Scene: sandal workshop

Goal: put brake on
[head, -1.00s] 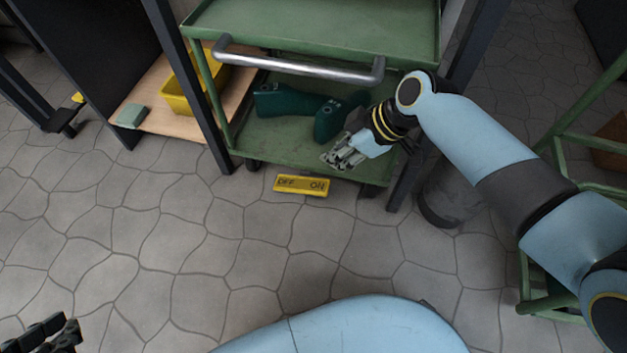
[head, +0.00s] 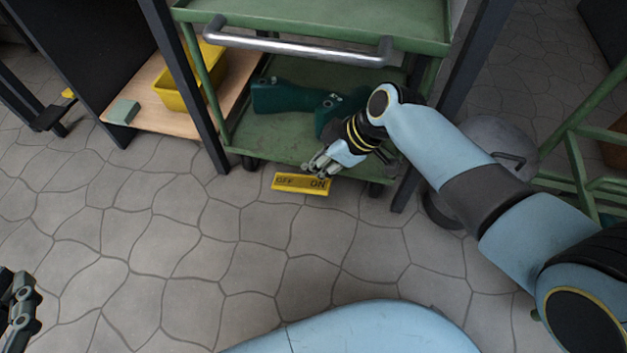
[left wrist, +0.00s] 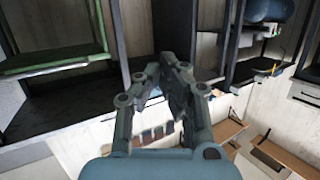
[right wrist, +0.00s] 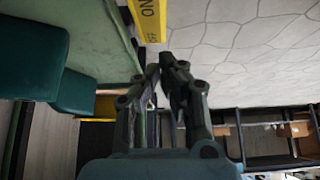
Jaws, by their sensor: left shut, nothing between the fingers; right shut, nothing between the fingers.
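The yellow brake pedal (head: 299,184), marked OFF at its left and ON at its right, sticks out low at the front of the green cart (head: 262,140). Its ON end also shows at the top of the right wrist view (right wrist: 149,18). My right gripper (head: 317,171) is shut and empty, just above and behind the ON end; whether it touches the pedal I cannot tell. In the right wrist view its closed fingertips (right wrist: 172,62) are below the lettering. My left gripper (head: 22,300) is shut and empty at the far left edge, away from the cart; its fingers show in the left wrist view (left wrist: 172,65).
A metal handle bar (head: 290,46) crosses above. A yellow bin (head: 190,82) stands on a wooden shelf to the left. A grey cylinder (head: 490,150) stands at the right. The floor in front is clear.

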